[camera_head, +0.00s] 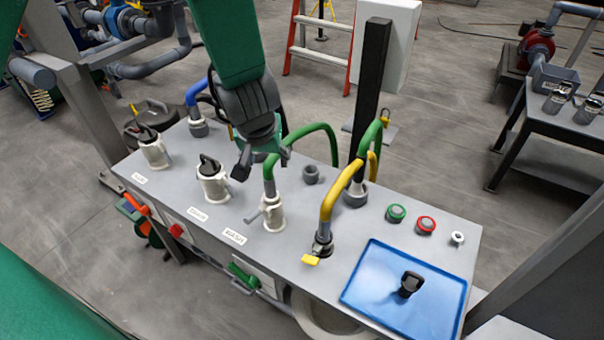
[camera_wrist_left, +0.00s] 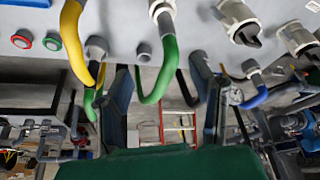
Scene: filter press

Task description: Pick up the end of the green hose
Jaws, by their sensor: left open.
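The green hose (camera_head: 268,167) rises from a grey end fitting (camera_head: 270,187) seated in a white socket (camera_head: 274,214) on the grey panel. It arches back and to the right, partly hidden by my gripper. My left gripper (camera_head: 262,160) is open, pointing down just above and left of the hose's end. In the left wrist view, its two spread fingers (camera_wrist_left: 163,98) stand on either side of the green hose (camera_wrist_left: 162,78), with the hose end (camera_wrist_left: 163,12) beyond the fingertips. I see no contact with the hose. My right gripper is not in view.
A yellow hose (camera_head: 330,202) stands right of the green one, with another green hose (camera_head: 371,138) behind it. A blue hose (camera_head: 196,91) and white capped couplings (camera_head: 213,183) are to the left. A blue tray (camera_head: 435,300) holds a black cap. A dark post (camera_head: 371,85) rises behind.

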